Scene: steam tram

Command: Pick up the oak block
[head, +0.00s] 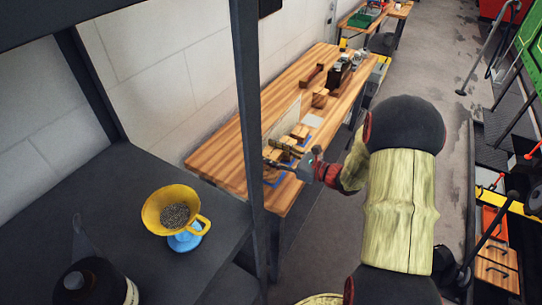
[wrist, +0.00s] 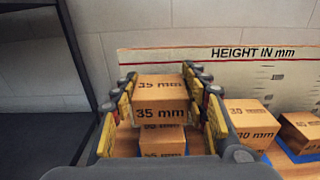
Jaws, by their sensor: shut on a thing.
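My gripper (wrist: 166,100) is shut on an oak-coloured block (wrist: 160,88) marked 35 mm, with yellow finger pads on both its sides. Below it in the wrist view is another wooden block (wrist: 162,147), its marking partly hidden. I cannot tell if the two touch. In the head view my gripper (head: 284,164) is over the near end of the wooden bench (head: 222,154), and the held block is hard to make out there.
More marked blocks stand to the right in the wrist view, one marked 30 mm (wrist: 252,122) and another (wrist: 301,132) at the edge. A height board (wrist: 225,65) stands behind. In the head view, a dark post (head: 249,110) and a shelf with a yellow funnel (head: 160,213) are left.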

